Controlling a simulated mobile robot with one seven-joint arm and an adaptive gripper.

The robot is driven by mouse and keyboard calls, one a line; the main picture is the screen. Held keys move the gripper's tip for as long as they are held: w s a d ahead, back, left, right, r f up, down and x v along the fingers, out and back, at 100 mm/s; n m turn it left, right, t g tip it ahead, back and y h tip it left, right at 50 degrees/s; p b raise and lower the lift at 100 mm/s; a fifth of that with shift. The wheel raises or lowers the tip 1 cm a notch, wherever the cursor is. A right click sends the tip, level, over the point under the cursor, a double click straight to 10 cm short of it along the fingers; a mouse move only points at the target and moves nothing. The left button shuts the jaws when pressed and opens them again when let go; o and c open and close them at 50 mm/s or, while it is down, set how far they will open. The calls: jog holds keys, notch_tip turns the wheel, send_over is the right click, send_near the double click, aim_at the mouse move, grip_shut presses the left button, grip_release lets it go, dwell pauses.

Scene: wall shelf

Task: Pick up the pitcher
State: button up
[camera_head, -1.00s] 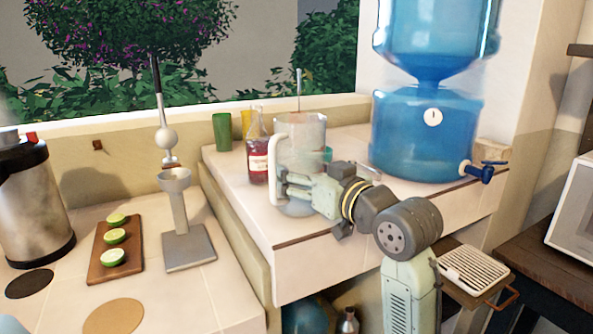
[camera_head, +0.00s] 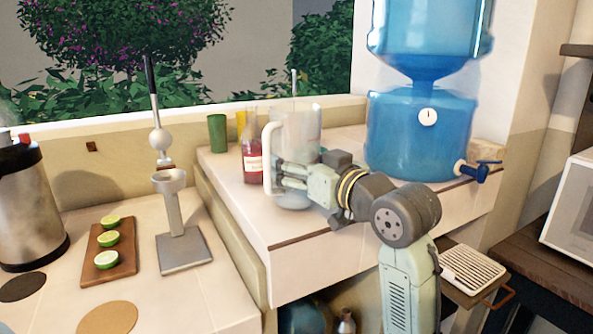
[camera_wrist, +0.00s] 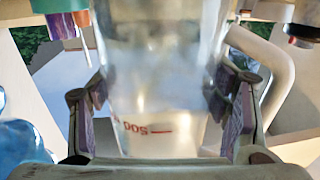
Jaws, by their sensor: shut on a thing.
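The pitcher (camera_head: 305,132) is a clear vessel with a white handle on its left side in the head view. It stands roughly upright over the raised white shelf. In the wrist view the pitcher (camera_wrist: 160,95) fills the middle, with red "500" markings on its wall. My gripper (camera_head: 290,176) is shut on the pitcher's body. In the wrist view my gripper's fingers (camera_wrist: 160,112) press in from both sides. Whether the pitcher's base touches the shelf is hard to tell.
A bottle of red liquid (camera_head: 252,160) stands left of the pitcher, with green (camera_head: 217,133) and yellow cups behind. A large blue water dispenser (camera_head: 420,135) stands to the right. Limes (camera_head: 108,240) lie on a board beside a metal press (camera_head: 178,225) at lower left.

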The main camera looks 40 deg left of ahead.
jog(key=shift+r, duration=0.85)
jog(key=s+r+b+v, duration=0.1)
jog(key=b+v, duration=0.3)
jog(key=v, duration=1.1)
jog(key=shift+s+r, duration=0.25)
jog(key=shift+s, duration=0.2)
